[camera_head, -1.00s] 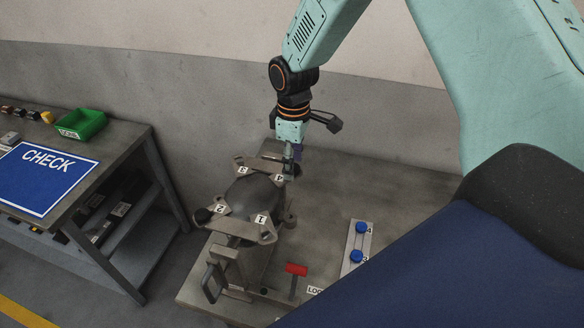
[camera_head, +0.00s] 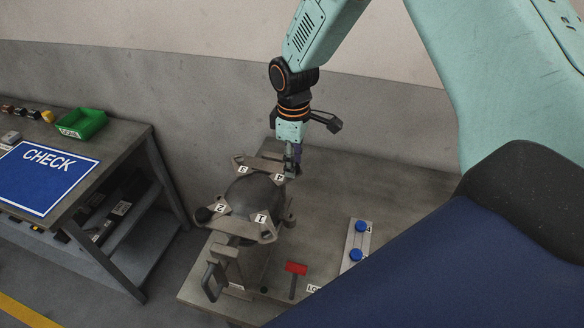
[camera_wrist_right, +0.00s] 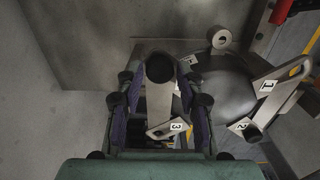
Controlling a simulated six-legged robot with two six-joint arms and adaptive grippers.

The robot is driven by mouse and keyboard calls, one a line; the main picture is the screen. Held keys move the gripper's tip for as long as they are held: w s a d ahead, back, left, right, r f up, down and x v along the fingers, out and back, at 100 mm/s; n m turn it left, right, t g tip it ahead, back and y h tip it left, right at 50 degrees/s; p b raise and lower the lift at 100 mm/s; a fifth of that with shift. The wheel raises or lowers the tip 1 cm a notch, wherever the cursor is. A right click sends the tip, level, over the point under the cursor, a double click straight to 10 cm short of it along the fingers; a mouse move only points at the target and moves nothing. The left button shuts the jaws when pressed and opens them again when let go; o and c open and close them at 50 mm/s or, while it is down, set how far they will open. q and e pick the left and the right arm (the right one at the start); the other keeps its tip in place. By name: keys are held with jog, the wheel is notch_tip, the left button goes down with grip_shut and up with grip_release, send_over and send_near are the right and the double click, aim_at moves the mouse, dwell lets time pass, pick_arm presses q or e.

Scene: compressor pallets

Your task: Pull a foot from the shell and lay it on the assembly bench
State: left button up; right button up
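The dark rounded shell (camera_head: 253,196) sits in a metal stand on the bench, with arms labelled 1 to 4; it also shows in the right wrist view (camera_wrist_right: 222,92). My right gripper (camera_head: 292,172) points down at the shell's far right corner, by label 4. In the right wrist view its purple-padded fingers (camera_wrist_right: 161,88) stand apart on either side of a dark round foot (camera_wrist_right: 160,68), with narrow gaps showing. Another dark foot (camera_head: 202,215) is at corner 2. My left gripper is not in view.
At left, another table holds a blue CHECK mat (camera_head: 45,178) and a green bin (camera_head: 80,124). A grey wall stands behind.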

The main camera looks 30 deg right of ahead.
grip_shut()
dwell(0.3)
jog(key=shift+r, duration=3)
